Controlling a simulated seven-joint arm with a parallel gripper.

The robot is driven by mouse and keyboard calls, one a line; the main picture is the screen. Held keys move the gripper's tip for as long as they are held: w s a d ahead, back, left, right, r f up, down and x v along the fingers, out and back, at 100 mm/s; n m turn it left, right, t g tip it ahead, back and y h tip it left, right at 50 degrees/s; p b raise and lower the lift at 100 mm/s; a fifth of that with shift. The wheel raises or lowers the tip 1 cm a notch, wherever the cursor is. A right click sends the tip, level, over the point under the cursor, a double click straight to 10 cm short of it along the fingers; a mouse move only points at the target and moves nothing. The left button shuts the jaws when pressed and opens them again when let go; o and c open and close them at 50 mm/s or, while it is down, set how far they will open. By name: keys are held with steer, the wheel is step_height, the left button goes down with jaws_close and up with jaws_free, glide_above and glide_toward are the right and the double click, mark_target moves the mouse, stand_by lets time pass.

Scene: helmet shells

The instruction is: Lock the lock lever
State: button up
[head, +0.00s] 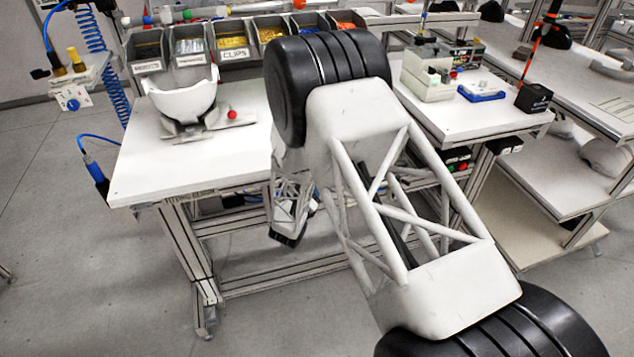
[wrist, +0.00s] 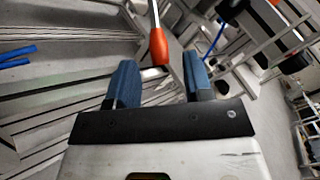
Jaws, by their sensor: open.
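A white helmet shell (head: 185,100) sits in a grey fixture (head: 205,127) on the left part of the workbench. A small red knob (head: 232,114) stands at the fixture's right side; it looks like the lock lever's end, but the lever itself is too small to make out. My gripper (wrist: 160,60) shows two blue fingers, apart, with nothing clamped between them. In the head view its end (head: 289,225) hangs in front of the bench, below the tabletop and to the right of the fixture. My arm hides part of the bench.
The white workbench (head: 140,170) has free room around the fixture. Grey part bins (head: 190,47) line its back. A side bench (head: 450,115) with devices stands right. In the wrist view an orange handle (wrist: 158,45) appears beyond the fingers; whether they touch is unclear.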

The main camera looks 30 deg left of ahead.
steer(key=shift+w+a, duration=0.15)
steer(key=shift+w, duration=1.2)
steer(key=shift+w+a, duration=0.1)
steer(key=shift+w, duration=1.2)
jaws_close()
